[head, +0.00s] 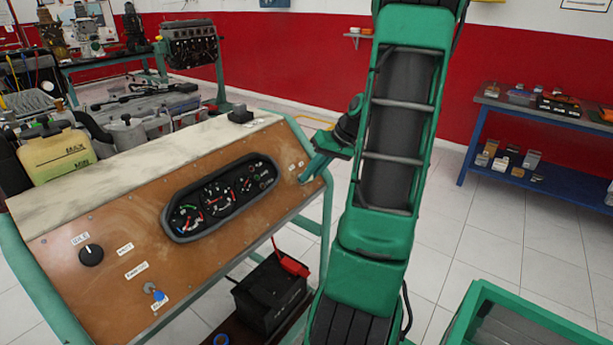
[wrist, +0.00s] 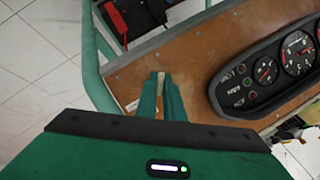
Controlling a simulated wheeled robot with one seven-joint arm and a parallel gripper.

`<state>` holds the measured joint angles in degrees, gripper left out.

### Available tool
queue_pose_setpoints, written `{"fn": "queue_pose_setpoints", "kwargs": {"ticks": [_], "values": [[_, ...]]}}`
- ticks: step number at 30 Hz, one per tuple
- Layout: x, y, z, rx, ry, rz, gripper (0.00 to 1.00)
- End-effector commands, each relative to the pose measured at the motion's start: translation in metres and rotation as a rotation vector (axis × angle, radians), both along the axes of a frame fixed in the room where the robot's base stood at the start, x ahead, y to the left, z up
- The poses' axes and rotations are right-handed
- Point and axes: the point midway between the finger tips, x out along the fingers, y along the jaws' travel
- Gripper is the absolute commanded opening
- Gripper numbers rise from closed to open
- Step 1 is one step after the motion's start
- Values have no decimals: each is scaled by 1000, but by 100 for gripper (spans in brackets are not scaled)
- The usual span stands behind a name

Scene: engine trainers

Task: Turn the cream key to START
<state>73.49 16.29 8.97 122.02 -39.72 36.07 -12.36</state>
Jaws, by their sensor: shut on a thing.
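The cream key (wrist: 161,80) shows as a small pale sliver between my fingertips in the wrist view. My gripper (wrist: 160,88) is shut on it at the edge of the brown instrument panel. In the head view my gripper (head: 306,176) reaches the right end of the panel (head: 130,215), and its fingers hide the key. Small white labels sit beside the fingers, too small to read. The key's turn position cannot be told.
A dark gauge cluster (head: 218,198) sits on the panel left of my gripper. A black knob (head: 90,254) and a blue key (head: 158,295) are at the panel's lower left. A black battery (head: 268,298) stands below. A blue shelf table (head: 530,135) stands right.

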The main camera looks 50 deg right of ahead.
Motion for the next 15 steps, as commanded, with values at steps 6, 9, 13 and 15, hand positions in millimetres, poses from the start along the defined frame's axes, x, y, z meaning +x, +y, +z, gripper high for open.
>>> {"fn": "queue_pose_setpoints", "kwargs": {"ticks": [6, 9, 13, 15], "values": [[1, 0, -1, 122, 9, -106, 0], [0, -1, -1, 183, 13, -162, 0], [0, -1, -1, 260, 19, -231, 0], [0, -1, -1, 296, 22, -266, 0]]}}
